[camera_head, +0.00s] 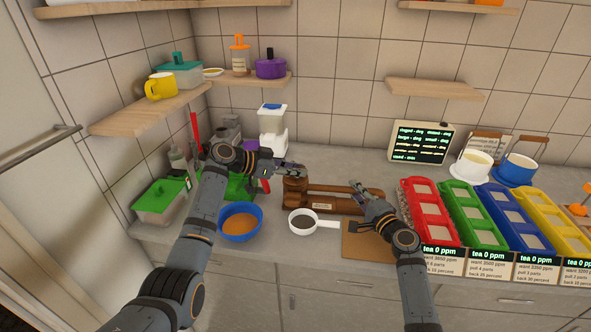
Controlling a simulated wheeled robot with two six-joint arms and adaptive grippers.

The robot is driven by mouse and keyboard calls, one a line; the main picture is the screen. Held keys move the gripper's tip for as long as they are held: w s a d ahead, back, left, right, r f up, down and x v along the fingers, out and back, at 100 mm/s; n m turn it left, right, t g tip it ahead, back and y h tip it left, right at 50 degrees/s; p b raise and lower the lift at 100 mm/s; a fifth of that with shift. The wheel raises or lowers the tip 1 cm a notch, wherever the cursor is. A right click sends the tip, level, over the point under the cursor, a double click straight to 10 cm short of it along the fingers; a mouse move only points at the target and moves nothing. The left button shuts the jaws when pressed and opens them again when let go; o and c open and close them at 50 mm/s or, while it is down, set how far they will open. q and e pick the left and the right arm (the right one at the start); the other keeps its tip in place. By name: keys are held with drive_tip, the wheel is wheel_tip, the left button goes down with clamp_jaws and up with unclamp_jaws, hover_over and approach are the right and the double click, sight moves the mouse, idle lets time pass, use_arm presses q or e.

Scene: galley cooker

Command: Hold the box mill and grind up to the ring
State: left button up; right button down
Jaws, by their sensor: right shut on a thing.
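A brown wooden piece (296,193), which looks like the box mill, stands on the counter at the middle. It has a block at its left end, long bars running right and a small label. My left gripper (299,171) is over the block's upper left; I cannot tell whether its fingers touch it or how far they are apart. My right gripper (361,193) is at the right part of the bars, shut on what looks like the wooden piece; its fingers hide the exact contact. I cannot make out a ring or the mill's contents.
A white scoop with dark grains (303,222) and a blue bowl of orange powder (239,224) stand in front. A brown board (366,246) lies under my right arm. Coloured trays (430,214) fill the right. A green-lidded box (160,200) is at left.

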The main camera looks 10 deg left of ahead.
use_arm(q)
clamp_jaws()
drive_tip(key=shift+g, duration=0.3)
drive_tip(key=shift+m+g+h, duration=0.4)
drive_tip(key=shift+m+g, duration=0.1)
drive_tip(key=shift+m, duration=0.3)
drive_tip(key=o, duration=0.7)
unclamp_jaws()
drive_tip(key=shift+o, duration=0.2)
drive_tip(key=v, duration=1.2)
